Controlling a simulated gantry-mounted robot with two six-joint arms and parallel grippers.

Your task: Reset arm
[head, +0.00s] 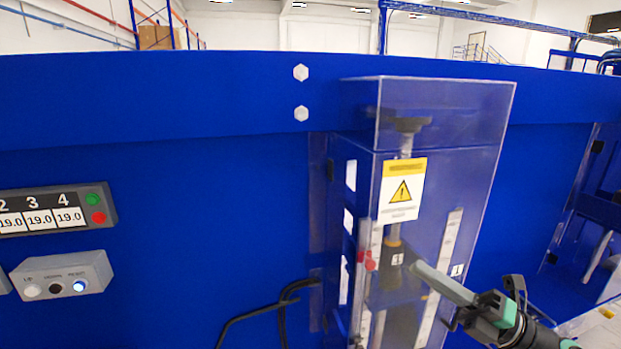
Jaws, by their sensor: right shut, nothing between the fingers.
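My right gripper (487,308) is at the lower right, in front of the clear guard box. It is black with teal parts and is shut with nothing held. My left gripper is not in view.
A blue machine wall (200,220) fills the background. A display panel (40,212) with green and red buttons and a grey button box (62,275) with a lit blue button are at the left. A black cable (250,315) hangs by the box. Another bay (598,255) is at the right.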

